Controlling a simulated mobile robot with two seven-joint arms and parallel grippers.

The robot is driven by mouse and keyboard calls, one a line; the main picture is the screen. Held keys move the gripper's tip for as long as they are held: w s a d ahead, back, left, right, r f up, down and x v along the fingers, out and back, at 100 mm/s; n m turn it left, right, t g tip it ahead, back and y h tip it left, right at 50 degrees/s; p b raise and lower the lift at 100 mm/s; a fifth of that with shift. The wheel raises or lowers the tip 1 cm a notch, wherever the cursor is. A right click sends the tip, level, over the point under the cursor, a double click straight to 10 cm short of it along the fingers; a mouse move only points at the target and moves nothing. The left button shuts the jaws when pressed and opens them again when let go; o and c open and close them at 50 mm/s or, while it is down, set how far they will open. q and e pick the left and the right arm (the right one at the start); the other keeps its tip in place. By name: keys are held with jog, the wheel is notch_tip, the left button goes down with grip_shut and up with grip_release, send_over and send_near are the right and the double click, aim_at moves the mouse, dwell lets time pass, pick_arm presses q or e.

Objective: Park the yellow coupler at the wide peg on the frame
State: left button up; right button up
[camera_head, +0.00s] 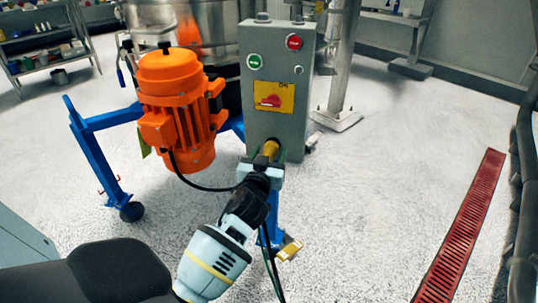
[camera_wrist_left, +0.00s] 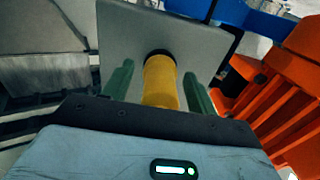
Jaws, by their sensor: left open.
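The yellow coupler (camera_head: 270,149) is at the lower front of the grey control box (camera_head: 262,110). In the left wrist view the coupler (camera_wrist_left: 160,84) ends at a dark round socket on a grey face. My left gripper (camera_head: 264,160) is open, with one green finger on each side of the coupler (camera_wrist_left: 159,74). Gaps show between the fingers and the coupler. The blue frame (camera_head: 95,150) carries the orange motor. I cannot make out the wide peg. My right gripper is not in view.
The orange motor (camera_head: 178,105) stands left of the box, and its edge fills the right of the wrist view. A black cable (camera_head: 200,187) loops below the motor. A red floor grate (camera_head: 462,220) lies to the right. The floor between box and grate is clear.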

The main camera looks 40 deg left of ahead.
pick_arm(q)
jog(key=shift+r, duration=0.1)
dwell(0.7)
dwell(0.4)
jog(key=shift+r, duration=0.1)
grip_shut()
